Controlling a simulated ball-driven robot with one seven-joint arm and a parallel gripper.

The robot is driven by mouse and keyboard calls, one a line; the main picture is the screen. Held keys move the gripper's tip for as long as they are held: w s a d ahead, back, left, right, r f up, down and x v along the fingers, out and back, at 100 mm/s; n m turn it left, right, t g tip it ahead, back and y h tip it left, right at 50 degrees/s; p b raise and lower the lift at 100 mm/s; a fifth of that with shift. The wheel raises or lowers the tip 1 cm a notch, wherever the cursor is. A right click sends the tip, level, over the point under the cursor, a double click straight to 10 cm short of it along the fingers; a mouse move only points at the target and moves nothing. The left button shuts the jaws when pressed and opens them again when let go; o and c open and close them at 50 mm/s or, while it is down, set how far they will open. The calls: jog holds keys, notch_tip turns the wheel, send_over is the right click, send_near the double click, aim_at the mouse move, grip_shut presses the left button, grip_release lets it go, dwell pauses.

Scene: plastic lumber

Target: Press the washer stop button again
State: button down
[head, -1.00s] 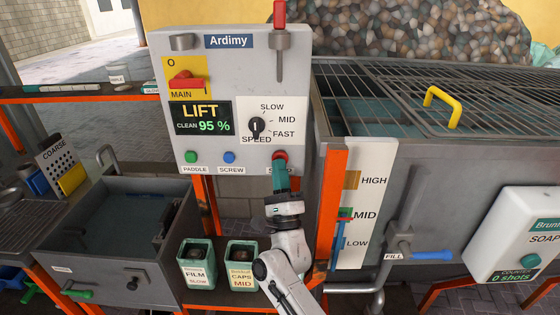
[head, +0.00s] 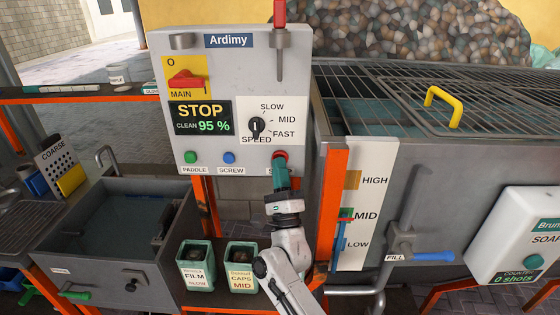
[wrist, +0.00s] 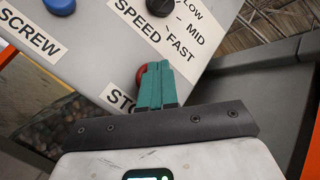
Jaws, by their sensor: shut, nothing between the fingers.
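The grey washer control panel (head: 215,60) stands in front of me. Its display (head: 200,117) reads STOP and CLEAN 95 %. The red stop button (head: 279,156) is at the panel's lower right. My gripper (head: 281,172) is shut with nothing in it, its green fingers right at the button and covering much of it. In the wrist view the fingers (wrist: 158,82) overlap the red button (wrist: 141,74). The label beside it is partly hidden, with "STO" showing. Whether the fingertips touch the button or are just off it, I cannot tell.
The green PADDLE button (head: 190,157), blue SCREW button (head: 229,157) and black speed knob (head: 256,126) are on the same panel. A tank with a wire grid (head: 440,85) stands right. Two bins (head: 241,266) sit below. An orange post (head: 331,200) is close right of my arm.

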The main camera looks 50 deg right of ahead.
jog(key=shift+s+a, duration=0.6)
jog(key=shift+a, duration=0.1)
jog(key=shift+s+a+p, duration=0.5)
jog(key=shift+s+a, duration=0.3)
jog(key=shift+a, duration=0.2)
jog(key=shift+s+a+p, duration=0.5)
jog(key=shift+s+a, duration=0.25)
jog(key=shift+a, duration=0.2)
